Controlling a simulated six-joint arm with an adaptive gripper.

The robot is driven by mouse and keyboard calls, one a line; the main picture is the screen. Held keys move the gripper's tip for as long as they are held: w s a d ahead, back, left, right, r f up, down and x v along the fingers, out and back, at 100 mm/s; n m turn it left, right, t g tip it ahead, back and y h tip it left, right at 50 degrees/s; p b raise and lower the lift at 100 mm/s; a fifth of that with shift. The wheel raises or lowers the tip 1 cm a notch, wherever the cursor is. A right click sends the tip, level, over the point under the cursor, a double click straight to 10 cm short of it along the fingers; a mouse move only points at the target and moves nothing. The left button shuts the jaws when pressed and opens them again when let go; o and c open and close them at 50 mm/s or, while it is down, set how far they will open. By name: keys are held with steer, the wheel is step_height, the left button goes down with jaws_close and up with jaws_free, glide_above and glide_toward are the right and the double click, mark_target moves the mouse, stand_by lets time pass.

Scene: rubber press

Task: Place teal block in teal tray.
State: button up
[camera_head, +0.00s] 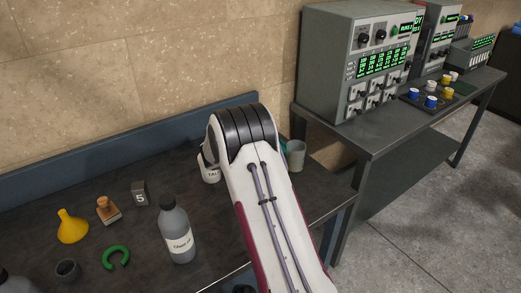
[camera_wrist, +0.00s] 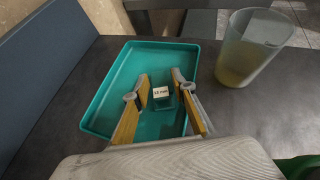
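The teal tray (camera_wrist: 104,101) lies on the dark bench and fills the middle of the wrist view. A small teal block with a pale label on top (camera_wrist: 162,104) is inside the tray's outline, between my fingertips; it appears to rest on the tray floor. My gripper (camera_wrist: 161,86) has its yellow-sided fingers spread, with a small gap visible on each side of the block. In the head view my arm hides the gripper and block, and only a teal sliver of what looks like the tray (camera_head: 283,149) shows.
A translucent cup (camera_wrist: 250,49) stands just right of the tray. A grey bottle (camera_head: 177,232), yellow funnel (camera_head: 72,227), green ring (camera_head: 116,258), stamp (camera_head: 108,210) and grey numbered block (camera_head: 139,193) stand left of my arm. A blue backboard (camera_head: 100,158) runs along the wall.

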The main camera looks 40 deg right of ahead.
steer(key=shift+r, duration=0.1)
stand_by(0.3)
steer(key=shift+a+r, duration=0.25)
steer(key=v, duration=1.1)
steer(key=shift+s, duration=0.25)
steer(key=shift+a+r, duration=0.1)
stand_by(0.3)
steer(key=s+a+r+m+y, duration=0.3)
steer(key=s+a+r+m, duration=0.3)
steer(key=s, duration=0.4)
steer(key=s+a+r+m+y, duration=0.2)
steer(key=s+a+r+m, duration=0.35)
steer(key=s+m, duration=0.3)
steer(key=s+a+m+y, duration=0.3)
steer(key=s+a, duration=0.3)
steer(key=s, duration=0.4)
steer(key=s+a+r+m+t+y, duration=0.1)
steer(key=s+a+m+y, duration=0.2)
steer(key=s, duration=0.7)
steer(key=a+m, duration=0.2)
steer(key=a, duration=0.1)
steer(key=shift+s+a, duration=0.35)
